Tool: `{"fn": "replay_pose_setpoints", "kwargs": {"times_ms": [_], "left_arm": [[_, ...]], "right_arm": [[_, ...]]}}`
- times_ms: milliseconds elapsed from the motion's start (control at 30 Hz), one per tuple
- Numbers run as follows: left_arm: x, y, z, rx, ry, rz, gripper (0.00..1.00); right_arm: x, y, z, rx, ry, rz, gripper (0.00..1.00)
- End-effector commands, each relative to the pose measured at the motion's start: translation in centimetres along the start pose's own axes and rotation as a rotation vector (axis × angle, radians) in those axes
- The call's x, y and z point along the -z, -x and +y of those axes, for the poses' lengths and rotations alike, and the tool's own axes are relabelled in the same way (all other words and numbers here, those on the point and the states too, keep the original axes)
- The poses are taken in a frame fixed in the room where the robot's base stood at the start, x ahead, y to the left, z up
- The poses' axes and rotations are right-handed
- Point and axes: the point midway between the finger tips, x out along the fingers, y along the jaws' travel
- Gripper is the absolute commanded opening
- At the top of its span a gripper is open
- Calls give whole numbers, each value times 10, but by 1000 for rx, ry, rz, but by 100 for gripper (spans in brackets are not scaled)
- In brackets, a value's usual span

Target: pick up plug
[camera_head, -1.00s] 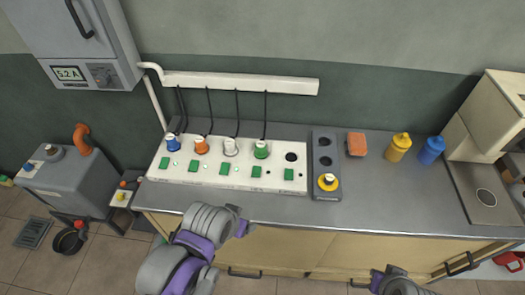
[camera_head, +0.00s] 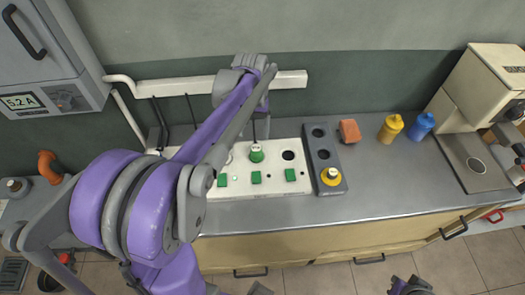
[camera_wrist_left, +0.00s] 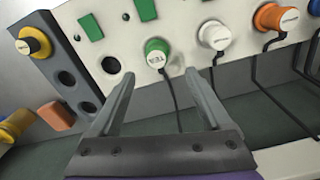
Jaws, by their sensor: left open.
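A green plug (camera_head: 256,152) with a white cap sits on the white panel (camera_head: 273,187); its black cord runs back to the wall. In the left wrist view the green plug (camera_wrist_left: 157,50) stands just beyond and between the tips of my open, empty left gripper (camera_wrist_left: 160,76). A white plug (camera_wrist_left: 214,36) and an orange plug (camera_wrist_left: 275,18) stand to its right there. In the head view my left arm reaches over the panel and hides much of its left side. A yellow and black plug (camera_head: 331,176) sits in the dark socket block (camera_head: 324,165). My right arm shows only at the bottom edge.
An orange block (camera_head: 349,131), a yellow bottle (camera_head: 391,128) and a blue bottle (camera_head: 421,127) stand to the right on the grey counter (camera_head: 400,185). A beige machine (camera_head: 478,88) stands at the right end. A white rail (camera_head: 290,80) runs along the wall.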

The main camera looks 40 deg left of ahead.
Motion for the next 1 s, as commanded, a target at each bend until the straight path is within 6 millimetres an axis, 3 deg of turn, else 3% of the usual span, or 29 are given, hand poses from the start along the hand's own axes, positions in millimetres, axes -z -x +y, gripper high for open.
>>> {"fn": "replay_pose_setpoints", "kwargs": {"times_ms": [200,467,733,1000], "left_arm": [[0,-36,0,0,0,-1,81],[1,-57,1,0,-1,0,81],[3,-96,5,0,-1,0,81],[3,-104,5,0,-1,1,81]], "right_arm": [[-3,-3,0,0,0,-3,0],[-4,-4,0,0,0,-3,0],[-3,-3,0,0,0,-3,0],[-4,-4,0,0,0,-3,0]]}}
